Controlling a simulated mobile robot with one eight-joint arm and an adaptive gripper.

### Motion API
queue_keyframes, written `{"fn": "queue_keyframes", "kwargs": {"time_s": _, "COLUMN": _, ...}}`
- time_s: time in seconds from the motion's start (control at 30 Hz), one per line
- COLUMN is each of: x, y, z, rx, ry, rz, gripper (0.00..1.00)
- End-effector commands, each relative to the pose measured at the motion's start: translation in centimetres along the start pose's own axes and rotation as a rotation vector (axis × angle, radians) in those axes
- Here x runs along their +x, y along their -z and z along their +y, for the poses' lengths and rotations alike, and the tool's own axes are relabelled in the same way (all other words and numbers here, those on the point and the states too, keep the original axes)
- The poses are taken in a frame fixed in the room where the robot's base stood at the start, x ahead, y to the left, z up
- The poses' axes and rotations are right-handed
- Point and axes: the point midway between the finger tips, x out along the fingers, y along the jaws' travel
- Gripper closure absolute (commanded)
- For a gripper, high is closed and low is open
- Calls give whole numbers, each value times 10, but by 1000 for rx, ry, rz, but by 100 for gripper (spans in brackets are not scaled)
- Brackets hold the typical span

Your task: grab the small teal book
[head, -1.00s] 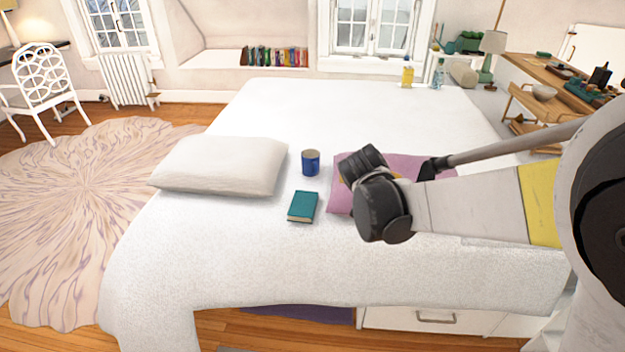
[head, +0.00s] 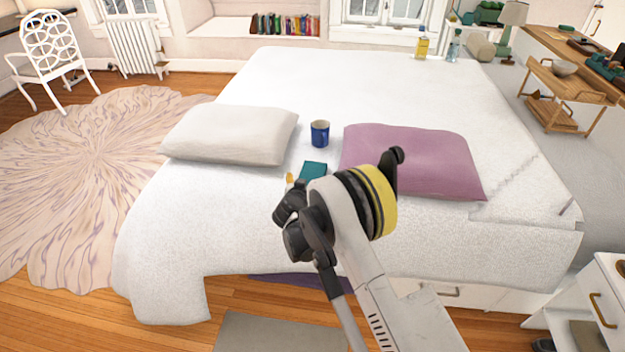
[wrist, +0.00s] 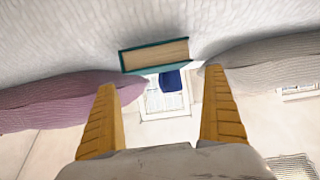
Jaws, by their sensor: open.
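The small teal book (head: 312,171) lies flat on the white bed, in front of the blue mug and between the two pillows. My wrist and arm hide its near part in the head view. In the wrist view, which looks upside down, the book (wrist: 154,56) is ahead of my gripper (wrist: 164,88), with its cream page edge facing me. My gripper's two yellow fingers are spread apart and empty. The book lies beyond the fingertips, roughly in line with the gap. In the head view a yellow fingertip shows just left of the book.
A blue mug (head: 320,133) stands behind the book. A white pillow (head: 230,135) lies to the left and a purple pillow (head: 410,160) to the right. The white bed (head: 200,215) is clear in front of the white pillow.

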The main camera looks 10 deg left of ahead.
Motion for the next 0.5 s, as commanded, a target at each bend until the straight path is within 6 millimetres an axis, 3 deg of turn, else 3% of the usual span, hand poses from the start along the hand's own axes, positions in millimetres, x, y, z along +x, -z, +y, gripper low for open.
{"fn": "queue_keyframes", "kwargs": {"time_s": 0.5, "x": 63, "y": -5, "z": -1, "rx": 1, "ry": 0, "rz": 0, "gripper": 0}}
